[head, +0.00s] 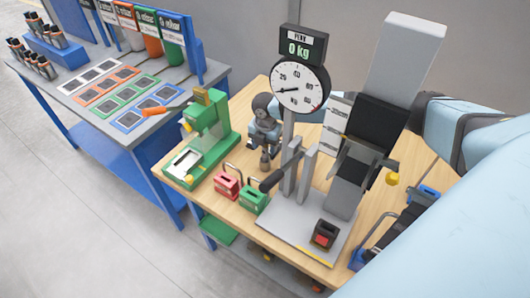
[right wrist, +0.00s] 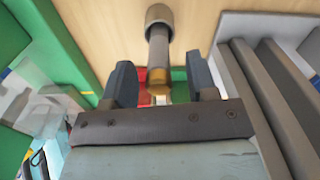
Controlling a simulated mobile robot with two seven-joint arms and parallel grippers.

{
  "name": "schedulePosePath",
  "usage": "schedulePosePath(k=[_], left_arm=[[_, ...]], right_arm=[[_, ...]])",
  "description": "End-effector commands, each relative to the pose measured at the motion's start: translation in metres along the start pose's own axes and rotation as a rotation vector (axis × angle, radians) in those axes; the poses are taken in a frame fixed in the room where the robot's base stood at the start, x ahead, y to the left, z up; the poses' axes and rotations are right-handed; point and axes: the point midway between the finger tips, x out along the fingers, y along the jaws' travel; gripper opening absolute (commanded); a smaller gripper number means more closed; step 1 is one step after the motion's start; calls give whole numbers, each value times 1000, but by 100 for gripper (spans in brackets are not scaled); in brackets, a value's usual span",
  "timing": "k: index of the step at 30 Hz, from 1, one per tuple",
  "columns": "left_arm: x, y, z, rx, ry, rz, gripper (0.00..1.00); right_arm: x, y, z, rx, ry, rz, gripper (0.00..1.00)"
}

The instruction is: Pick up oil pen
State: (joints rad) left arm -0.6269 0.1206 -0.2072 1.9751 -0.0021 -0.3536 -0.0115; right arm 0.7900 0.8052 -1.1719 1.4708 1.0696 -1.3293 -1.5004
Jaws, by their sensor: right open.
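In the right wrist view, my right gripper (right wrist: 160,78) is open, with its two dark fingers apart. A grey cylinder with a wider end and a brass-coloured tip, which looks like the oil pen (right wrist: 158,45), lies in line with the gap between the fingers. I cannot tell whether either finger touches it. In the head view, my right gripper (head: 266,158) is over the wooden table, behind the red and green boxes. I cannot make out the pen there. My left gripper is not in view.
The green machine (head: 208,130) is left of my right gripper. The grey press stand (head: 302,222) and dial scale (head: 299,88) are to its right. The red box (head: 227,185) and green box (head: 254,201) are in front. A blue bench (head: 150,85) with coloured trays stands at left.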

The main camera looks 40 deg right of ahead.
Motion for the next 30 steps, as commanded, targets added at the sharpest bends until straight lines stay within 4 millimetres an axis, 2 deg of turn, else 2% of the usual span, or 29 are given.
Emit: schedulePosePath(k=[5, 12, 13, 18, 20, 30], left_arm=[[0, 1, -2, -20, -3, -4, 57], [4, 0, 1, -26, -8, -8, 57], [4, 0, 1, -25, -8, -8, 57], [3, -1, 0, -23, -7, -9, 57], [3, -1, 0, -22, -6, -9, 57], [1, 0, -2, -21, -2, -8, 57]], right_arm=[[20, 0, 0, 0, 1, -2, 53], [23, 0, 0, -1, 0, 0, 53], [23, 0, 0, -1, 0, 0, 51], [22, 0, 0, 0, 0, 0, 12], [22, 0, 0, 0, 0, 0, 0], [20, 0, 0, 0, 0, 1, 0]])
